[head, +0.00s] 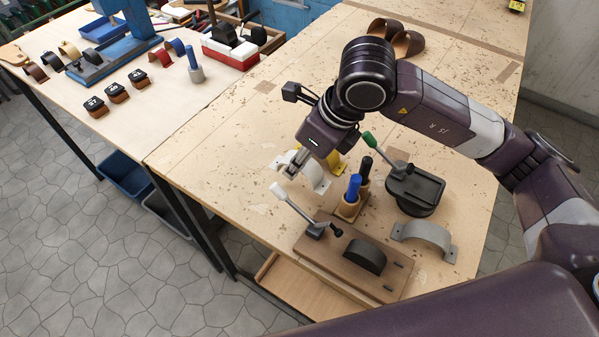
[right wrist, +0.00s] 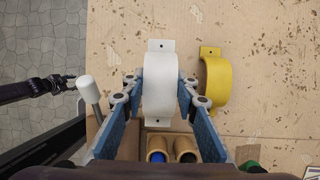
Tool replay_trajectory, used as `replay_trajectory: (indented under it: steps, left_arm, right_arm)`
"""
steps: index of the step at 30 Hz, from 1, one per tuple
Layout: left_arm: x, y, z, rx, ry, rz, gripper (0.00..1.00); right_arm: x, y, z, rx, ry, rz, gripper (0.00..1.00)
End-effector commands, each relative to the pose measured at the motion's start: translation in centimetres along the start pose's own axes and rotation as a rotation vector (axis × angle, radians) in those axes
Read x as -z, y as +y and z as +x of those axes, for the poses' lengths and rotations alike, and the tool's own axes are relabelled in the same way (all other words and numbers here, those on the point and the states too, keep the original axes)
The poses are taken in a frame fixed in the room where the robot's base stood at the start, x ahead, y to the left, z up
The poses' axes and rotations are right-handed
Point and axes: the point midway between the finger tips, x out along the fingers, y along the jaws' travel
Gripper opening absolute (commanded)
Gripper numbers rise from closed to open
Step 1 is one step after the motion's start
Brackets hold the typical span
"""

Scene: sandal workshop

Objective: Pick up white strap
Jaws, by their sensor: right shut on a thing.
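The white strap (head: 318,176), an arched band with flat holed ends, is at the bench's left part in the head view. In the right wrist view the white strap (right wrist: 160,88) stands between the blue fingers. My right gripper (head: 291,171) is shut on it, one finger on each side. I cannot tell whether the strap is clear of the bench. What looks like my left gripper (right wrist: 64,83) shows small at the left of the right wrist view, away from the strap; its jaws are too small to judge.
A yellow strap (right wrist: 214,82) lies close to the right of the white one. Blue and black handled tools (head: 352,190), a lever fixture (head: 345,262), a black press (head: 413,190) and a grey strap (head: 427,235) stand nearby.

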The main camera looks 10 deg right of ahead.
Motion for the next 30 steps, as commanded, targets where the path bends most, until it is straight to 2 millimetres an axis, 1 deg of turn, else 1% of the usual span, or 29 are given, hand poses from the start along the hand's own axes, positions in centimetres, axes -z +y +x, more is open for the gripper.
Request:
replay_trajectory:
  steps: [1,3,9,15,18,21,25,30]
  left_arm:
    - [0.0,0.0,0.6,0.0,0.0,0.0,0.4]
    - [-0.1,0.0,1.0,0.0,0.0,0.0,0.4]
    - [-0.1,0.1,1.8,0.0,0.0,-0.001,0.4]
    - [-0.2,0.1,2.3,0.0,0.001,-0.001,0.4]
    - [-0.2,0.1,2.5,0.0,0.001,-0.001,0.4]
    - [-0.2,0.1,2.6,0.0,0.001,-0.002,0.4]
    - [-0.2,0.1,2.6,0.0,0.001,-0.002,0.4]
    - [0.2,0.0,2.6,0.0,0.006,-0.002,0.4]
  right_arm:
    - [-0.7,0.0,-1.2,0.005,-0.009,-0.005,0.11]
    - [-1.5,-0.1,-3.1,0.005,-0.009,-0.003,0.11]
    - [-3.5,-0.1,-8.0,0.005,-0.008,-0.003,0.11]
    - [-4.8,0.0,-11.6,0.003,-0.004,-0.002,0.11]
    - [-5.3,-0.1,-12.7,0.002,-0.003,0.0,0.11]
    - [-5.6,0.0,-13.5,0.001,-0.001,-0.001,0.11]
    - [-5.8,0.0,-14.0,0.001,0.0,0.0,0.11]
    - [-5.8,0.0,-14.1,0.0,0.001,0.0,0.11]
